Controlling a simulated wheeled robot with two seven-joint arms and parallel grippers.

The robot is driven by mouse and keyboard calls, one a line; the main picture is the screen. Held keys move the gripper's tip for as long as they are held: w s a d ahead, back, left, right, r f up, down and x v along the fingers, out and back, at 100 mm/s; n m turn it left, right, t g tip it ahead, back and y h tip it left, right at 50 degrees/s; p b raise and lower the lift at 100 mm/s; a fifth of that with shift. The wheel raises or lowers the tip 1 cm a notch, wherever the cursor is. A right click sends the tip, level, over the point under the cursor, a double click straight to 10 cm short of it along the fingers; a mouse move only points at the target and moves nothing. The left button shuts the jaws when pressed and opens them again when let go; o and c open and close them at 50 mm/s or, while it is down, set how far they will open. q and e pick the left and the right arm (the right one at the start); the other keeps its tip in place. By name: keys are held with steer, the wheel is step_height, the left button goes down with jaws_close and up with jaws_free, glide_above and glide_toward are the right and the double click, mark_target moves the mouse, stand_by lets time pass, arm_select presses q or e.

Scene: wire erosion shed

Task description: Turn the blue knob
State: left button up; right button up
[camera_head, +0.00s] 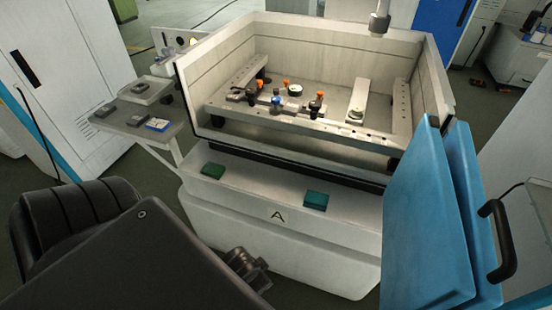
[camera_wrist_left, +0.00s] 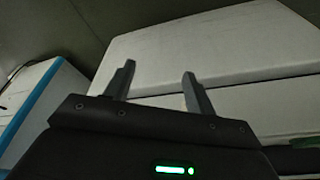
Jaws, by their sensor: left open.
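A small blue knob (camera_head: 276,101) shows in the head view. It stands on the front rail inside the open machine tank, among orange and black parts. My left gripper's two grey fingers (camera_wrist_left: 159,80) show in the left wrist view, spread apart with nothing between them. Pale machine panels lie beyond them, and the knob is not visible in that view. In the head view my dark left arm fills the lower left, well short of the tank and the knob. My right gripper is in neither view.
The white tank wall (camera_head: 440,80) surrounds the work area, open at the top. Blue door panels (camera_head: 430,220) stand at its right. Two green pads (camera_head: 316,200) lie on the front ledge. A grey side shelf (camera_head: 120,126) holds small items at the left.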

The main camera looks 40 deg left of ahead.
arm_select(q)
steer(key=w+a+r+t, duration=0.1)
steer(key=w+a+r, duration=0.2)
steer(key=r, duration=0.3)
steer(key=n+t, duration=0.2)
steer(key=t, duration=1.2)
glide_toward(273, 102)
steer(key=w+p, duration=0.2)
steer(key=w, duration=0.8)
steer(key=shift+w, duration=0.85)
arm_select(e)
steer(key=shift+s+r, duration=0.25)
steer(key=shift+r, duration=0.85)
